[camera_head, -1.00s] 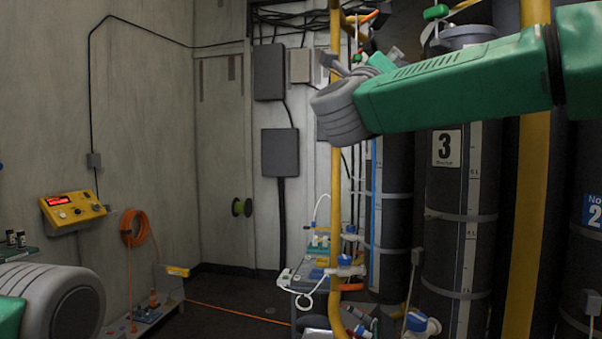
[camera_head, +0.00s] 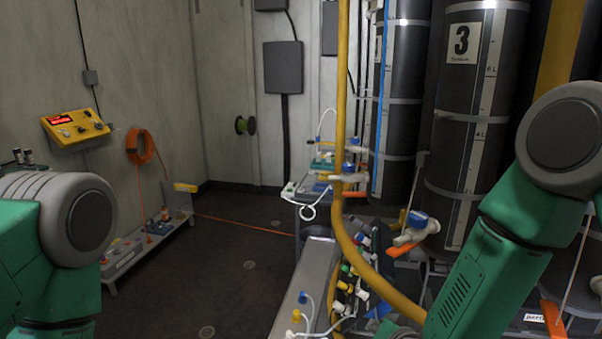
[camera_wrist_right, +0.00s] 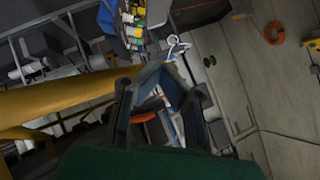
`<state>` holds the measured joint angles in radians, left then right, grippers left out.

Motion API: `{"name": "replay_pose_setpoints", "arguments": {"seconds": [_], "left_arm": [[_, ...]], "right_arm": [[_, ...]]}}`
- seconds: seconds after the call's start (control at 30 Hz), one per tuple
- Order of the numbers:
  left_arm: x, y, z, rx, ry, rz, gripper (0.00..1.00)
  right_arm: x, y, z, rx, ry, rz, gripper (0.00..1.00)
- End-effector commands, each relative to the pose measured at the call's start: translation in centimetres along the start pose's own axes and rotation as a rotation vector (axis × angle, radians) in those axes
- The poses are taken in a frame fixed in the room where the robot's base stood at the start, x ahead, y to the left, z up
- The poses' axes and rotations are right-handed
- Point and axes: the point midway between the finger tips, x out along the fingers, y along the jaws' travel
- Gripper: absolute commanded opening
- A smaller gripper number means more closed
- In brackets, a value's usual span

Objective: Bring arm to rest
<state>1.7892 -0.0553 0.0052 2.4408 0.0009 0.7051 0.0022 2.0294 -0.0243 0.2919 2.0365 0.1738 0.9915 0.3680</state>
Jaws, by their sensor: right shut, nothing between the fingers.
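My right arm (camera_head: 490,265) is green with a grey joint and bends at the lower right of the head view. Its lower part runs out of the bottom edge, so the gripper is not visible there. In the right wrist view my right gripper (camera_wrist_right: 168,78) shows two dark fingers meeting at the tips, shut and empty. My left arm (camera_head: 60,225) stands at the left edge of the head view with its grey joint. The left gripper is out of view.
A yellow pipe (camera_head: 343,150) and black cylinders (camera_head: 470,110) stand near the right arm. A bench (camera_head: 318,260) with coloured valves and tubes is at centre. A yellow control box (camera_head: 75,130) and an orange hose coil (camera_head: 140,147) are on the left wall. The middle floor is clear.

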Motion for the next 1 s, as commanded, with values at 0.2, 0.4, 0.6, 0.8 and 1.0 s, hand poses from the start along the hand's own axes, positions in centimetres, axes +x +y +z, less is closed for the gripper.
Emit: {"name": "replay_pose_setpoints", "arguments": {"seconds": [0.2, 0.4, 0.6, 0.8, 1.0], "left_arm": [[0.8, 0.0, 0.0, -0.001, 0.0, -0.001, 0.49], [1.4, 0.0, 0.1, -0.001, 0.0, -0.001, 0.49], [1.6, 0.0, 0.1, -0.001, 0.0, 0.0, 0.49], [1.6, 0.0, 0.1, -0.001, 0.0, 0.0, 0.49], [1.6, 0.0, 0.1, -0.001, 0.0, 0.0, 0.49]], "right_arm": [[-5.5, 12.2, 10.9, -0.25, -0.333, 0.182, 0.0], [-13.7, 21.2, 17.7, -0.431, -0.641, 0.299, 0.0], [-19.5, 25.3, 20.6, -0.524, -0.829, 0.35, 0.0], [-20.8, 25.8, 21.1, -0.542, -0.868, 0.361, 0.0], [-20.7, 25.7, 21.0, -0.541, -0.865, 0.361, 0.0]]}}
